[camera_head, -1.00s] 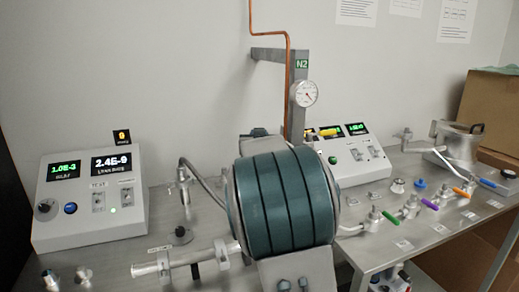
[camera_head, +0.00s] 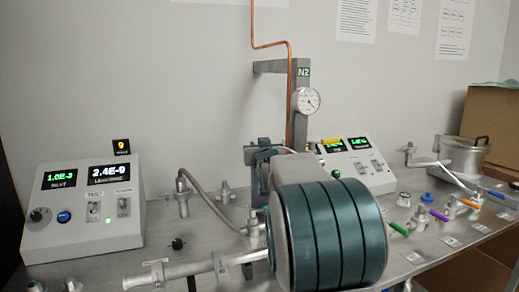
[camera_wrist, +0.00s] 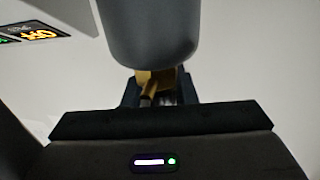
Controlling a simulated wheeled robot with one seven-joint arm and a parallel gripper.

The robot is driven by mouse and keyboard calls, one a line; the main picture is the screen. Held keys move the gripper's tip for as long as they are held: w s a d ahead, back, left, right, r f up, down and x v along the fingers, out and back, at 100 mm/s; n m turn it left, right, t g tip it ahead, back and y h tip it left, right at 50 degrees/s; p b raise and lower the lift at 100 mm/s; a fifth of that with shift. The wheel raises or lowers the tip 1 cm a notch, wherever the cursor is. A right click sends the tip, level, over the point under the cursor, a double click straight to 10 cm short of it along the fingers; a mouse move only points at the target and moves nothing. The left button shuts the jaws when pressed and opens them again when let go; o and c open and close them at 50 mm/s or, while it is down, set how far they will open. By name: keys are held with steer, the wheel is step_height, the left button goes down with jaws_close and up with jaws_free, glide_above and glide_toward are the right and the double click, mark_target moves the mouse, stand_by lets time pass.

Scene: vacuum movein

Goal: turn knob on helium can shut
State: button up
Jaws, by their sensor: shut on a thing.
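In the wrist view a smooth grey rounded can (camera_wrist: 150,30) fills the top middle. A brass valve piece (camera_wrist: 157,80) with a small stub comes out of its lower end. My gripper (camera_wrist: 158,97) has its dark fingers on both sides of this brass part and is shut on it. The exact knob shape is mostly hidden between the fingers. In the head view my banded arm covers the middle of the bench, and I cannot make out the can or the gripper clearly there.
A grey control box (camera_head: 85,210) stands left, and another (camera_head: 355,165) behind my arm. A copper pipe (camera_head: 289,90) and gauge (camera_head: 307,101) rise at the back. Colour-handled valves (camera_head: 438,215) and a metal pot (camera_head: 465,154) are right. A cardboard box (camera_head: 490,125) is behind.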

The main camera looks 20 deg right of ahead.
steer(key=o, duration=1)
steer(key=s+a+b, duration=0.1)
steer(key=s+a, duration=0.1)
steer(key=s, duration=1.1)
steer(key=shift+s+a, duration=0.25)
steer(key=shift+s, duration=0.05)
